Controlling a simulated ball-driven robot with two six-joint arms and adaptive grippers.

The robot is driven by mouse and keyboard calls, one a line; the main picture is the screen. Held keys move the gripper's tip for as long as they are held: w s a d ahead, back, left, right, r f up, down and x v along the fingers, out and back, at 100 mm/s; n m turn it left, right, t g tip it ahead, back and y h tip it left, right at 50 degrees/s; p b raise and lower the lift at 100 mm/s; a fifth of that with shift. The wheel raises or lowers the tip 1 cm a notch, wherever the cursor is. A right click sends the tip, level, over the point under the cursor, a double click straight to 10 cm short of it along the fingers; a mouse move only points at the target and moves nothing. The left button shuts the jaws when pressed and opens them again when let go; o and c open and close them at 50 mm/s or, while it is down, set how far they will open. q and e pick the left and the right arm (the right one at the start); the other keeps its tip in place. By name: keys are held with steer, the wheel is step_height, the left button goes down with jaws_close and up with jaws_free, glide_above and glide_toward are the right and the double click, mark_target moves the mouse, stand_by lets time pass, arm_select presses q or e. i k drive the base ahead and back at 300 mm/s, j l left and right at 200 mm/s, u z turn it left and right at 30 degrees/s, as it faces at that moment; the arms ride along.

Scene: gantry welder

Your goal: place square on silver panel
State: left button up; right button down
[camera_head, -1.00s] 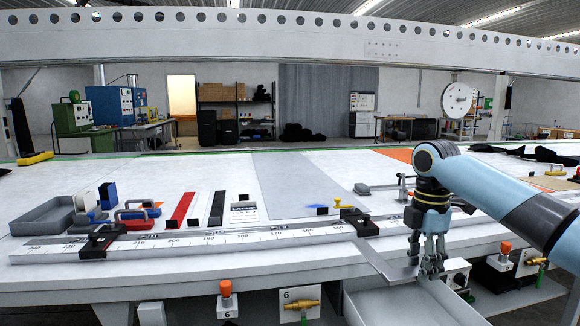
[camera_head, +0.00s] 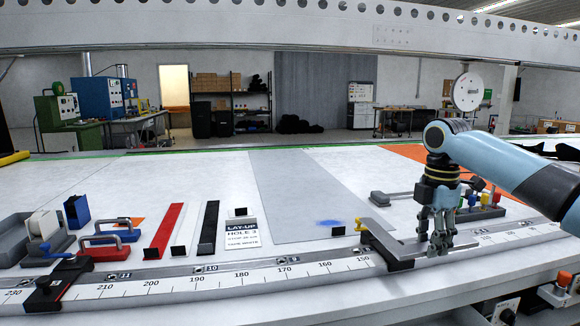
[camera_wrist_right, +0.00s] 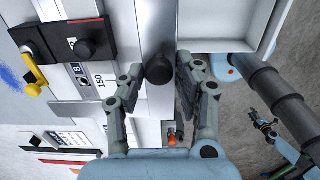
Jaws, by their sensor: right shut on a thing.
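The silver panel (camera_head: 292,185) is a flat grey sheet on the white table, left of my right gripper. My right gripper (camera_head: 440,245) is at the table's front edge, pointing down and shut on the square. The square (camera_head: 392,237) is a flat silver metal piece reaching left from the fingers, over or beside the black stop on the ruler rail; contact cannot be told. In the right wrist view the square (camera_wrist_right: 158,35) is a grey strip with a dark round knob between the fingers (camera_wrist_right: 160,85). My left gripper is out of view.
The ruler rail (camera_head: 225,277) runs along the front edge, with a black stop (camera_head: 52,285) at left. A red bar (camera_head: 164,230), a dark bar (camera_head: 208,228) and a lay-up card (camera_head: 241,237) lie left of the panel. A tray of coloured items (camera_head: 480,212) is behind my gripper.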

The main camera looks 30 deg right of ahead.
mark_target(317, 208)
steer(key=i+l, duration=0.2)
steer(key=i, duration=0.2)
steer(key=i+l, duration=0.2)
steer(key=i, duration=0.2)
steer(key=i+l, duration=0.15)
steer(key=i, duration=0.25)
